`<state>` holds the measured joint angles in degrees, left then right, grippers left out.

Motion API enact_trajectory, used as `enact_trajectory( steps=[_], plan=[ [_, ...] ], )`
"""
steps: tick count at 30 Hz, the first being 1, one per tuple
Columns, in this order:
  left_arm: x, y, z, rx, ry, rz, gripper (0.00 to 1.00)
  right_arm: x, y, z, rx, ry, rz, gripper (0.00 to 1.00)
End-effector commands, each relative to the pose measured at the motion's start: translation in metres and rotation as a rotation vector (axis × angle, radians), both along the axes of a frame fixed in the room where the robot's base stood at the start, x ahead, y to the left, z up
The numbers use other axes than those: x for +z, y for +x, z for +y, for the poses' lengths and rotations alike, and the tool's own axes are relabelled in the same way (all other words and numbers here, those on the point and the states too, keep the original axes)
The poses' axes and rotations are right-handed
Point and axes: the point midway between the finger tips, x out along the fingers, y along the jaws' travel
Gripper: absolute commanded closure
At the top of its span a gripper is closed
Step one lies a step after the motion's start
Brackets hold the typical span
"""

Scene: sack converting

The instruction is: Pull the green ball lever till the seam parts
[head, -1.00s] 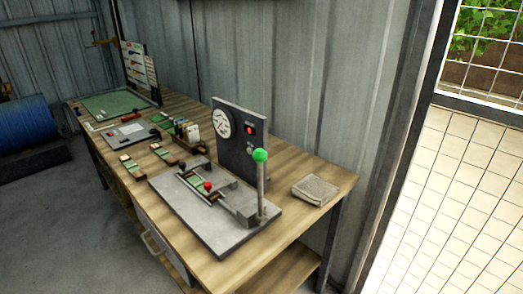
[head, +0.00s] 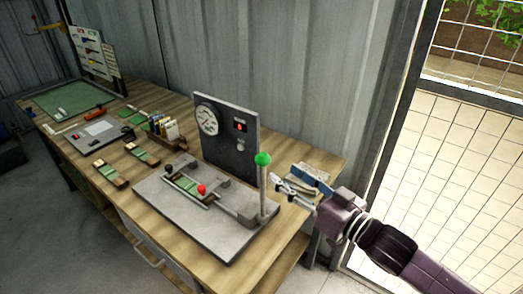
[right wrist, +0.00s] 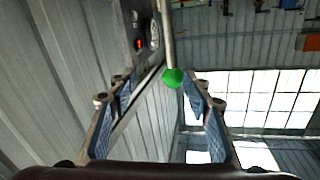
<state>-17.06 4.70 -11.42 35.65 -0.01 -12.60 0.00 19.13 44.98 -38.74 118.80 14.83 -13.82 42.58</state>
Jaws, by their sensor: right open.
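The green ball (head: 262,159) tops an upright grey lever (head: 263,195) at the right end of the grey tester base (head: 215,230). My right gripper (head: 283,178) is open and empty just right of the lever, its fingers pointing toward it. In the right wrist view the green ball (right wrist: 173,78) shows in the gap between the fingertips, nearer the right finger; I see no contact. A green strip (head: 185,184) lies in the tester between a black knob (head: 168,170) and a red knob (head: 201,189). I cannot make out its seam. My left gripper is not in view.
A dark upright panel (head: 240,165) with a round dial (head: 208,119) and a red light (head: 240,125) stands behind the tester. A grey pad (head: 318,169) lies behind my gripper. Cards (head: 165,128) and small sample blocks (head: 142,153) sit on the bench to the left.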

Motion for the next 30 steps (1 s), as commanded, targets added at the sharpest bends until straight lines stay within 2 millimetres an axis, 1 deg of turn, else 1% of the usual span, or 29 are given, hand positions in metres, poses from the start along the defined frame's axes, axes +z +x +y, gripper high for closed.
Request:
enact_trajectory(
  steps=[1, 3, 5, 8, 16, 19, 23, 30],
  plan=[
    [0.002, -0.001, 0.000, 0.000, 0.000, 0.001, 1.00, 0.012, -0.008, 0.006, 0.022, 0.007, -0.007, 0.55],
    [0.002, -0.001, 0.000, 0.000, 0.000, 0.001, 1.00, 0.020, -0.013, 0.010, 0.037, 0.016, -0.011, 0.55],
    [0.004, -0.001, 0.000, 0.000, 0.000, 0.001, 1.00, 0.023, -0.013, 0.014, 0.043, 0.020, -0.013, 0.55],
    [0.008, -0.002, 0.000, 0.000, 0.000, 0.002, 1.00, 0.025, -0.006, 0.021, 0.044, 0.022, -0.013, 0.55],
    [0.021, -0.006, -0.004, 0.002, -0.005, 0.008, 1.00, 0.026, 0.025, 0.050, 0.044, 0.022, -0.015, 0.55],
    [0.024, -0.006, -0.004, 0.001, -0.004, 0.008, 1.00, 0.024, 0.033, 0.057, 0.042, 0.020, -0.013, 0.55],
    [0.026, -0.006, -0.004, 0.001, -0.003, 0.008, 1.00, 0.023, 0.040, 0.063, 0.043, 0.019, -0.013, 0.55],
    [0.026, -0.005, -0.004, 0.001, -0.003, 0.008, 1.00, 0.022, 0.042, 0.065, 0.044, 0.019, -0.013, 0.55]
  ],
)
